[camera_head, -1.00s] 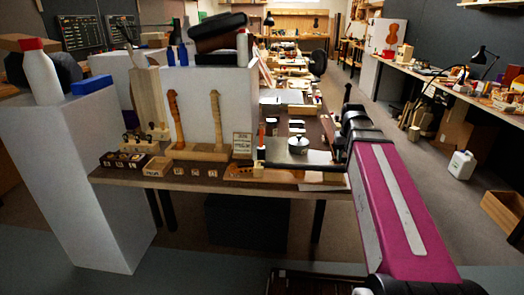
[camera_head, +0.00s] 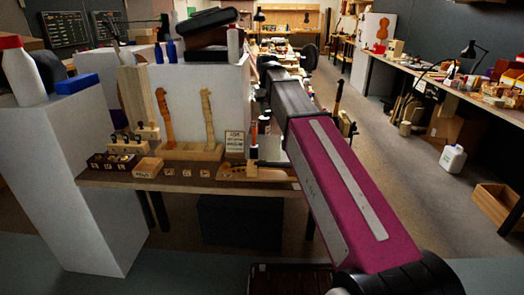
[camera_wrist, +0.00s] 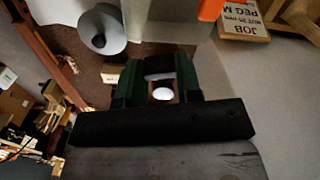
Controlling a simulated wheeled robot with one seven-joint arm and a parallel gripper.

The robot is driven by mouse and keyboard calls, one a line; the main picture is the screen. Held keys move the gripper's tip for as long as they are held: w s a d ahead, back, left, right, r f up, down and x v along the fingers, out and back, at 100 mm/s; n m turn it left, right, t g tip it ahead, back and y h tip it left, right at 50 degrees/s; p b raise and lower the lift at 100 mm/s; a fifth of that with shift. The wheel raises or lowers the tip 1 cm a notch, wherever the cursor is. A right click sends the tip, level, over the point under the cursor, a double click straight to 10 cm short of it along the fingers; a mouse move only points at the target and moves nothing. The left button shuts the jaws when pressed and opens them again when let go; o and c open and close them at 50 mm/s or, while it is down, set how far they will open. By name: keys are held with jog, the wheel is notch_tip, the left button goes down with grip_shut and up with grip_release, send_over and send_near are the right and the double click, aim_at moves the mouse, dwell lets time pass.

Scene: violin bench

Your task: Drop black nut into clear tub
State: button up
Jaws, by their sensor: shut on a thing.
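In the wrist view my gripper (camera_wrist: 160,68) points away from the camera, with its two dark green fingers closed on a small dark bar. This bar looks like the black nut (camera_wrist: 158,65); it spans the gap between the fingertips. A small white oval shows between the fingers, nearer the camera; I cannot tell what it is. In the head view my arm hides the gripper and the nut.
A job sign (camera_head: 235,142) stands behind a wooden piece (camera_head: 250,172) on the bench (camera_head: 135,184). Small trays, including a wooden tray (camera_head: 148,167), sit at the left. A grey lidded pot (camera_wrist: 102,30) shows in the wrist view. Upright violin necks (camera_head: 207,120) stand behind.

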jog(key=shift+d+f, duration=0.1)
jog(key=shift+f, duration=2.75)
jog(key=o, duration=1)
jog(key=shift+c, duration=0.2)
jog(key=shift+r, duration=0.15)
notch_tip(320, 180, up, 9)
jog(key=shift+r, duration=0.8)
